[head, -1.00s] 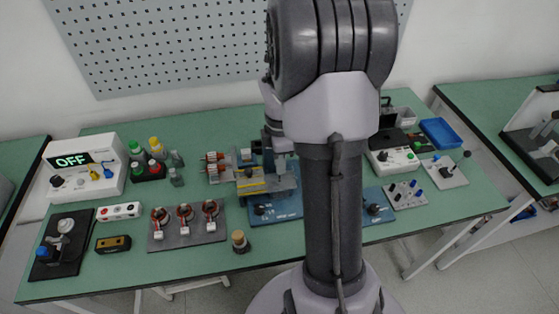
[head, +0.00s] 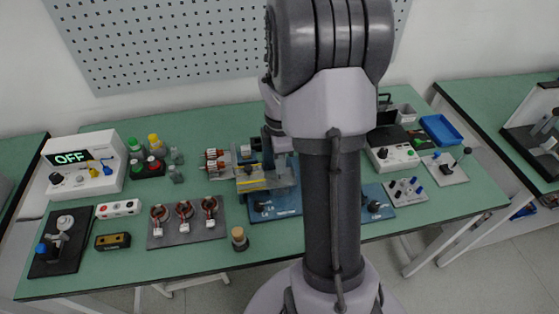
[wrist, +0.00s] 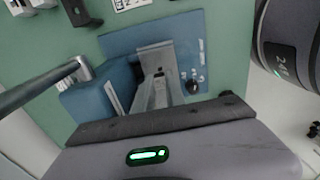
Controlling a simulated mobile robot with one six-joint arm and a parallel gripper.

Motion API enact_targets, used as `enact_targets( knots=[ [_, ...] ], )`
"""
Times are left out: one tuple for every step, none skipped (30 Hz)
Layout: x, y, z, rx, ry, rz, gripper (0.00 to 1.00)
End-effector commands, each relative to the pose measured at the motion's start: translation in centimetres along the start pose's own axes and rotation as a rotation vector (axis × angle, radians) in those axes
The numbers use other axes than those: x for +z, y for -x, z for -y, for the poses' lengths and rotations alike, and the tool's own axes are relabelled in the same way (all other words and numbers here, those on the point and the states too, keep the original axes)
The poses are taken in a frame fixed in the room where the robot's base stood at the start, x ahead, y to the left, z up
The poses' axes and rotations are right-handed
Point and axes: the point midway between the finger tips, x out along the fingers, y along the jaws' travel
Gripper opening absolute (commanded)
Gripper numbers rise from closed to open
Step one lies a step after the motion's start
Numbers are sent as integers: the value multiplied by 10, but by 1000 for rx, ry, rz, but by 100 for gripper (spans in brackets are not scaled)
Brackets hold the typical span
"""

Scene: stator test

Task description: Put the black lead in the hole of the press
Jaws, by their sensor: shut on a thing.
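The hole of the press cannot be made out either. In the head view my arm hides the gripper and part of the blue base (head: 285,205).
A metal lever (wrist: 45,86) shows close by at the left of the wrist view. A white control box (head: 397,152) and a blue tray (head: 440,130) are at right.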

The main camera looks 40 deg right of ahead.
Motion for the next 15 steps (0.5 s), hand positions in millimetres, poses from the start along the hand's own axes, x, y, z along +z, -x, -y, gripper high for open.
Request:
enact_targets(
  knots=[
    [0,-6,0,-1,0,0,0],
    [0,-8,0,-1,0,0,0],
    [0,-11,0,0,0,0,0],
    [0,-13,0,0,0,0,0],
    [0,-14,0,0,0,0,0],
    [0,-16,0,0,0,0,0],
    [0,-16,0,0,0,0,0],
    [0,-16,0,0,0,0,0],
    [0,-16,0,0,0,0,0],
    [0,-15,0,0,0,0,0],
    [0,-15,0,0,0,0,0],
    [0,-15,0,0,0,0,0],
    [0,-15,0,0,0,0,0],
    [0,-15,0,0,0,0,0],
    [0,-16,0,0,0,0,0]
  ],
)
